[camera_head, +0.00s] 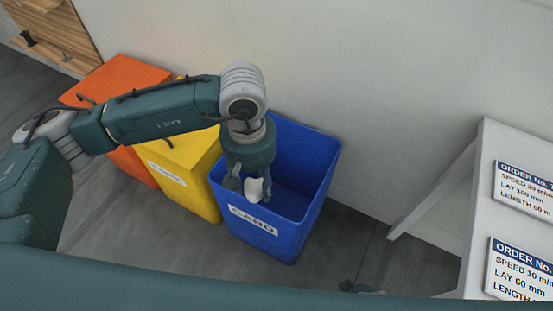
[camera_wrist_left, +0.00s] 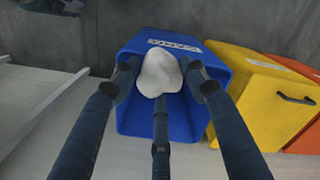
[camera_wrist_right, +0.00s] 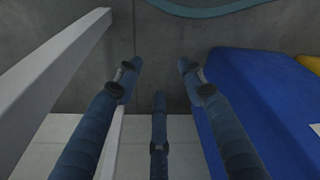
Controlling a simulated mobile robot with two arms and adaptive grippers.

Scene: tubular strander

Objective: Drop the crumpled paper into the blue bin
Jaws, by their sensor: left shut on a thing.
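The crumpled paper (camera_head: 254,190) is a small white lump held between the fingers of my left gripper (camera_head: 250,184). In the left wrist view the paper (camera_wrist_left: 158,73) sits between the fingertips, with the bin behind it. The blue bin (camera_head: 316,208) is open-topped and has a white label on its front. My left gripper points down over the front part of the bin's opening, with the paper near the front rim; its exact height against the rim is hard to tell. My right gripper (camera_wrist_right: 155,72) is open and empty, beside the blue bin (camera_wrist_right: 255,100).
A yellow bin (camera_head: 196,165) and an orange bin (camera_head: 125,80) stand left of the blue one, under my left arm. A wall (camera_head: 370,80) is behind.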

